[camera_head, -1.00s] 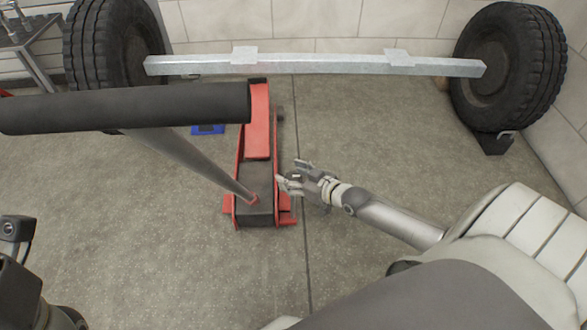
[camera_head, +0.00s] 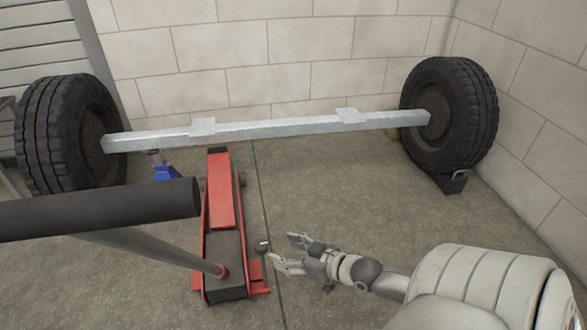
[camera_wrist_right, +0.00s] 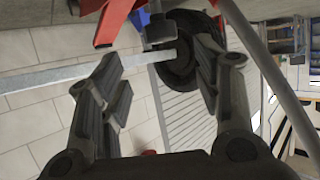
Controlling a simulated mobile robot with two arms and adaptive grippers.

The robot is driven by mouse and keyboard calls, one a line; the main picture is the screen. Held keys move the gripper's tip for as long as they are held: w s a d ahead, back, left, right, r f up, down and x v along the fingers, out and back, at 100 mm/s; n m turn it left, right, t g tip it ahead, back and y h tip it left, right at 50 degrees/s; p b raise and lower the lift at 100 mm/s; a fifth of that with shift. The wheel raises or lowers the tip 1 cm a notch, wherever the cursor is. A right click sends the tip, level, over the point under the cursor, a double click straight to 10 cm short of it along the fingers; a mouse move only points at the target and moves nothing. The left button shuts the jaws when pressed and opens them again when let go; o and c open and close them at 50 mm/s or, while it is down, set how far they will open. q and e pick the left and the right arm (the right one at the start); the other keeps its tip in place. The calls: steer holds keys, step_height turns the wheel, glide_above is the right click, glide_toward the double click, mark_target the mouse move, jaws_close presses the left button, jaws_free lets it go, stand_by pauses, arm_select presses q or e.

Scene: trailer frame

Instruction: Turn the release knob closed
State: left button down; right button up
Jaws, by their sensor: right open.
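The red floor jack (camera_head: 222,190) stands on the floor with its long handle (camera_head: 110,210) reaching to the left. A small dark round knob (camera_head: 261,246), which looks like the release knob, sticks out at the jack's right side near its rear. My right gripper (camera_head: 281,252) is open and empty just right of the knob, fingers pointing at it, with a small gap. In the right wrist view, a dark blocky piece (camera_wrist_right: 160,28) shows beyond the spread fingers; I cannot tell whether it is the knob. My left gripper is out of view.
A metal axle beam (camera_head: 270,129) spans between two tyres, the left (camera_head: 65,135) and the right (camera_head: 455,115), behind the jack. A blue stand (camera_head: 165,172) is left of the jack. A dark wheel chock (camera_head: 450,182) sits by the right tyre.

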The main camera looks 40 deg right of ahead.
steer(key=shift+v, duration=0.8)
